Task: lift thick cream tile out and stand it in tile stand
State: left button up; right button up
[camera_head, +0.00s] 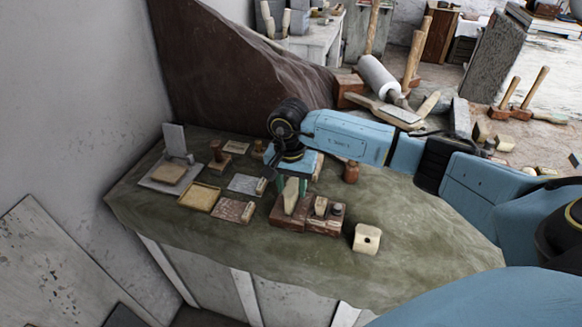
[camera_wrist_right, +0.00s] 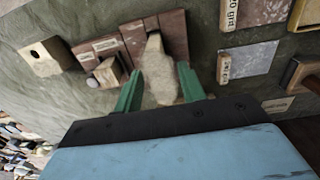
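A pale cream piece with a narrowed end (camera_head: 291,199), which looks like the thick cream tile, is at the reddish-brown blocks (camera_head: 287,222) mid-table. It also shows in the right wrist view (camera_wrist_right: 158,72); whether it lies on the blocks or sits in a slot I cannot tell. My right gripper (camera_head: 292,187) is above it, its green fingers (camera_wrist_right: 158,78) apart, one on each side, with slight gaps at the tips. A grey upright plate on a base (camera_head: 174,139), at the table's far left, may be the tile stand; I cannot be sure. My left gripper is out of view.
A cream block with a hole (camera_head: 366,239) stands right of the brown blocks. Left of them are a shallow tan tray (camera_head: 199,197), a grey plate (camera_head: 246,184) and a reddish plate (camera_head: 233,210). A brown bottle-like object (camera_head: 350,172) stands behind. The front right cloth is clear.

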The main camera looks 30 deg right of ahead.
jog(key=shift+f, duration=1.5)
grip_shut()
jog(key=c, duration=0.8)
grip_release()
jog(key=shift+r, duration=0.2)
grip_shut()
jog(key=shift+r+p, duration=1.65)
jog(key=shift+r, duration=0.95)
